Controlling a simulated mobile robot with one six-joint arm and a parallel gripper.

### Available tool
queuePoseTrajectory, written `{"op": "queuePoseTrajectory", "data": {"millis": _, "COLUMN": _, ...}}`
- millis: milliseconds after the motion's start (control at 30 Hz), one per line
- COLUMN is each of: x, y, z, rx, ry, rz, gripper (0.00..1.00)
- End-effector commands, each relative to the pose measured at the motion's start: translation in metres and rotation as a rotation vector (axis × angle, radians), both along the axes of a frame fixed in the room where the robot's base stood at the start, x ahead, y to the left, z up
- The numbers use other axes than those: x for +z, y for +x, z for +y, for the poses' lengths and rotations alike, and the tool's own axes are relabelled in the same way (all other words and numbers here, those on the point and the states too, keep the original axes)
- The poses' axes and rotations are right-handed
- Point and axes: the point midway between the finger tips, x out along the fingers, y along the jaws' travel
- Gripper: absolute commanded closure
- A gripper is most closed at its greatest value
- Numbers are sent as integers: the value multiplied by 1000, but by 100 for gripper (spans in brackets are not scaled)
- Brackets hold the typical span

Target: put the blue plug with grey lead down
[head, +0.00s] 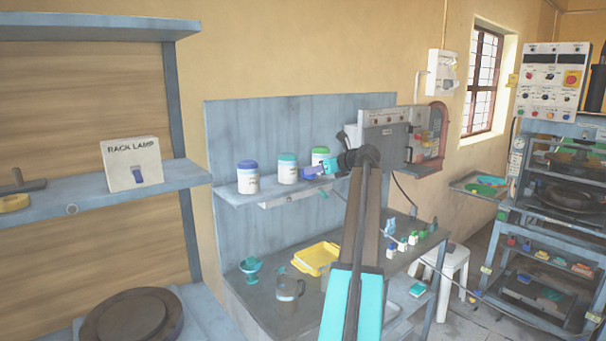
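My gripper (328,167) is in the air in front of the small wall shelf, at the end of my dark arm. A small blue-violet piece, which looks like the blue plug (312,171), sticks out to the left from its teal fingertips. The fingers appear shut on it. It shows in front of the jars' shelf, clear of the bench below. The grey lead cannot be made out against the shelf and the arm.
Jars with blue, teal and green lids (248,178) stand on the small shelf (275,196). A grey control box (385,136) is behind my wrist.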

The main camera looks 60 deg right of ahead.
Motion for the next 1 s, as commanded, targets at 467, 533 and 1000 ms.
{"op": "queuePoseTrajectory", "data": {"millis": 467, "x": -18, "y": 41, "z": -15, "rx": 2, "ry": 0, "rz": 1, "gripper": 67}}
{"op": "queuePoseTrajectory", "data": {"millis": 533, "x": -20, "y": 43, "z": -16, "rx": 1, "ry": 0, "rz": 1, "gripper": 67}}
{"op": "queuePoseTrajectory", "data": {"millis": 1000, "x": -20, "y": 44, "z": -15, "rx": 1, "ry": -1, "rz": 0, "gripper": 67}}
